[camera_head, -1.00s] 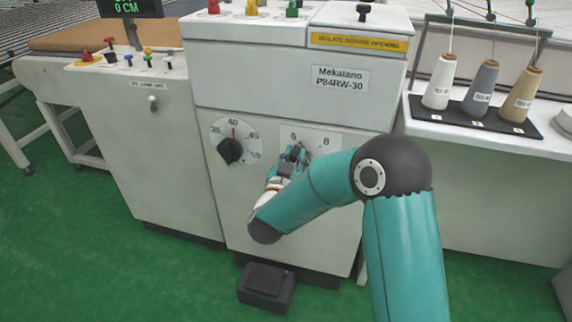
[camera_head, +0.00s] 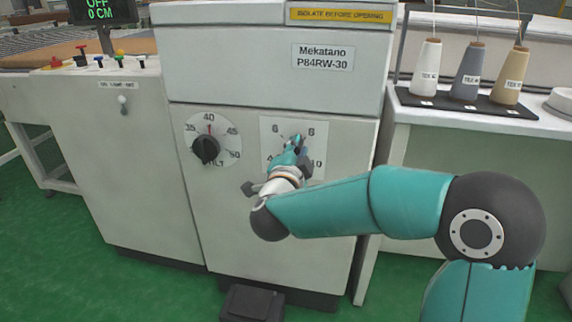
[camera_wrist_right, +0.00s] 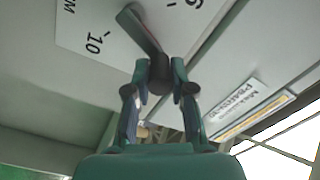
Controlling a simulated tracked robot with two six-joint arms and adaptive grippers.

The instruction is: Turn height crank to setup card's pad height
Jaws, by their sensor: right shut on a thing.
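The height crank (camera_wrist_right: 142,28) is a dark lever in front of a white scale plate, pointing up and left in the right wrist view. Its grip end sits between the fingertips of my right gripper (camera_wrist_right: 160,74), which is shut on it. In the head view, the right gripper (camera_head: 297,148) is at the white scale plate (camera_head: 270,128), marked 6, 8 and 10, and hides most of the crank. The exact setting cannot be read. No setup card can be made out. My left gripper is not in view.
A black tilt knob (camera_head: 205,149) with its own dial is left of the crank plate. A black pedal (camera_head: 251,303) lies on the green floor below. Three thread cones (camera_head: 467,72) stand on a black tray at right. A toggle (camera_head: 123,101) is on the left cabinet.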

